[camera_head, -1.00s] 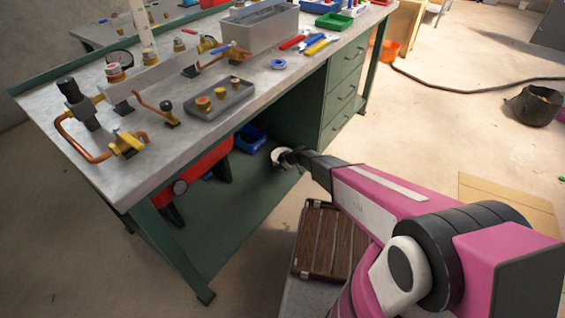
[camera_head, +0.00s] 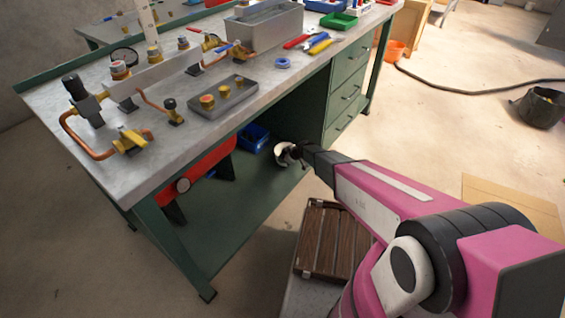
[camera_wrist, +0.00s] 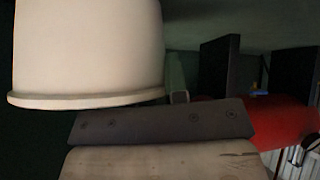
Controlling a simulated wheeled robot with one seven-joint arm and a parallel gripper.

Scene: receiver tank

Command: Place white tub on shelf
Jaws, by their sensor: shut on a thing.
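The white tub (camera_head: 282,154) is at the end of my arm in the head view, by the opening under the bench. It is small there and partly covered by my gripper (camera_head: 295,153). In the wrist view the white tub (camera_wrist: 88,48) fills the upper left, with its rim toward the bottom. My gripper is shut on it. The green lower shelf (camera_head: 225,215) lies under the bench. The tub appears over or near its right part; I cannot tell whether it touches the shelf.
A green drawer unit (camera_head: 345,95) is to the right. A slatted brown crate (camera_head: 330,240) stands in front. The shelf's front part is clear.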

